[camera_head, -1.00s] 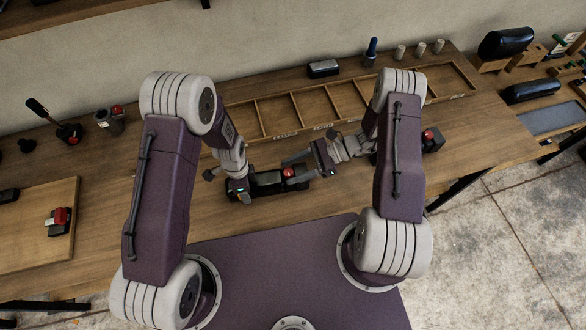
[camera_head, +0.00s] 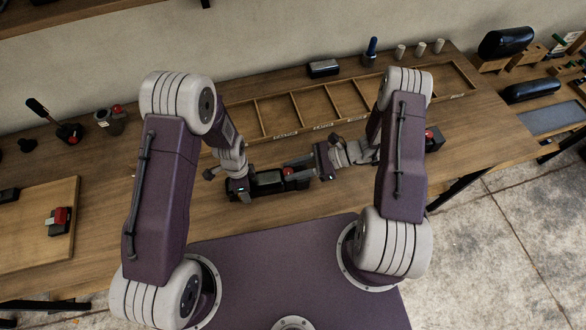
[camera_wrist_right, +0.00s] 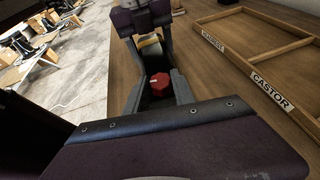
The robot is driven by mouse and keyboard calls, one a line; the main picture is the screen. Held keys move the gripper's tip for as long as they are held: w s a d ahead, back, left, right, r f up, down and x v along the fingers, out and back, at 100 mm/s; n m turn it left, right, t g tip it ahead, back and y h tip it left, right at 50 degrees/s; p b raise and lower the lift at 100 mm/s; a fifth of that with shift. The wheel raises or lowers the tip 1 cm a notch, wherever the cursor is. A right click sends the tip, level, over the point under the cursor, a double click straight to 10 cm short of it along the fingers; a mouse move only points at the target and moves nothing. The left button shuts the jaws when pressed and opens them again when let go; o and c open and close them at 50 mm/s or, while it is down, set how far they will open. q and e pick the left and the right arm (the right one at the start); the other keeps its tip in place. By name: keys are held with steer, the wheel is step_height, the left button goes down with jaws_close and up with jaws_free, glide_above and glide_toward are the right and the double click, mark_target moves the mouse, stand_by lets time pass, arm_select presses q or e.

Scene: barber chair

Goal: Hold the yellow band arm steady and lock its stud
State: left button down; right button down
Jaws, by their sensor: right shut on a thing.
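A black device (camera_head: 268,180) lies on the bench between my two grippers. Its red knob (camera_head: 289,172) is at the right end; in the right wrist view the red knob (camera_wrist_right: 160,84) shows a white mark. My right gripper (camera_head: 303,168) reaches in from the right, its dark fingers shut on either side of the knob. A yellow band (camera_wrist_right: 150,42) shows beyond the knob, on a pale part of the device. My left gripper (camera_head: 238,187) is at the device's left end; it also shows at the top of the right wrist view (camera_wrist_right: 141,30). Its finger gap is unclear.
A divided wooden tray (camera_head: 290,108) with labels lies behind the device. A black box (camera_head: 323,68) and a blue-topped bottle (camera_head: 371,52) stand behind it. A wooden board (camera_head: 35,235) holds a red-and-black part at left. The bench front is clear.

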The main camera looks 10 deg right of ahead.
steer(key=c, duration=1.1)
jaws_free()
steer(key=shift+o, duration=0.2)
steer(key=shift+d, duration=0.1)
steer(key=v, duration=1.2)
steer(key=shift+w, duration=0.1)
